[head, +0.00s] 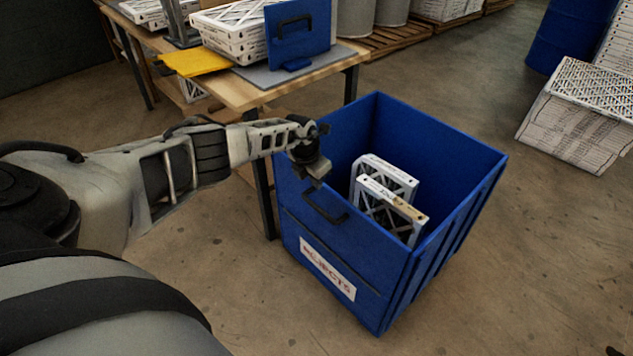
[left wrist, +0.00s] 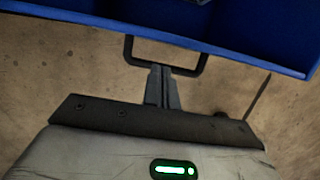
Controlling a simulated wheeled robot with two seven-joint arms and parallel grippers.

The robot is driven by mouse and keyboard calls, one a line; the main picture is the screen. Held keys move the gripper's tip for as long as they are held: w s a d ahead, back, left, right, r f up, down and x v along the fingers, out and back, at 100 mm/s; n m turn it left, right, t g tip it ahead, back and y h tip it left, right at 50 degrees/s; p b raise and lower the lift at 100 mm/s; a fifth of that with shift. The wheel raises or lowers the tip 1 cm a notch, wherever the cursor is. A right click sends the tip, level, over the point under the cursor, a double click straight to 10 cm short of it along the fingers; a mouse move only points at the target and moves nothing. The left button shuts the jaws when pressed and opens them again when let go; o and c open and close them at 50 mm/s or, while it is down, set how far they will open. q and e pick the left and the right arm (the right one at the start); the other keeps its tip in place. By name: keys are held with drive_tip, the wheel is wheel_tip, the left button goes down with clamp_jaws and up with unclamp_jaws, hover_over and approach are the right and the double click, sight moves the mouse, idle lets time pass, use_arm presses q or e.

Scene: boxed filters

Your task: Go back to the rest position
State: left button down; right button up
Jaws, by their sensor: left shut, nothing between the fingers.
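My left arm reaches in from the left in the head view. My left gripper (head: 317,178) hangs at the near left wall of a blue bin (head: 440,150), just above the bin's black handle (head: 325,207). In the left wrist view its fingers (left wrist: 162,85) are together with nothing between them, and the handle (left wrist: 165,68) shows beyond the fingertips. I cannot tell whether they touch the handle. The bin has a white label that seems to read "REJECTS". Two white-framed filters (head: 392,210) stand inside it. My right gripper is not in view.
A wooden table (head: 240,92) stands behind the bin at the upper left, with stacked white filters (head: 228,35), a blue panel with a handle (head: 298,30) and a yellow sheet (head: 196,62). White boxes (head: 575,130) and a blue drum (head: 570,35) stand at the right. Floor in front is clear.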

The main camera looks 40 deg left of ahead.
use_arm(q)
drive_tip(key=r, duration=0.1)
drive_tip(key=w+r, duration=0.1)
drive_tip(key=r, duration=0.1)
drive_tip(key=w+r, duration=0.1)
drive_tip(key=r, duration=0.1)
drive_tip(key=shift+d+r, duration=0.1)
drive_tip(key=shift+r, duration=0.05)
drive_tip(key=s+d+f+n+t+h, duration=0.1)
drive_tip(key=s+d+f+h, duration=0.15)
drive_tip(key=d, duration=0.75)
drive_tip(key=s+d+f+h, duration=0.1)
drive_tip(key=d+f+h, duration=0.25)
drive_tip(key=d, duration=0.55)
drive_tip(key=s+d+r+n+t+h, duration=0.2)
drive_tip(key=s+d+n+h, duration=0.15)
drive_tip(key=d, duration=0.45)
drive_tip(key=s+d+r+n+t+h, duration=0.1)
drive_tip(key=s+d+n+t+h, duration=0.15)
drive_tip(key=d+n, duration=0.35)
drive_tip(key=s+a+n+t+y, duration=0.1)
drive_tip(key=s+a+n+y, duration=0.2)
drive_tip(key=s+n, duration=0.6)
drive_tip(key=s+a+n+t+y, duration=0.1)
drive_tip(key=s+a+n+y, duration=0.3)
drive_tip(key=s+n, duration=0.5)
drive_tip(key=n+y, duration=0.2)
drive_tip(key=n, duration=0.5)
drive_tip(key=shift+s+a+y, duration=0.3)
drive_tip(key=shift+s, duration=0.1)
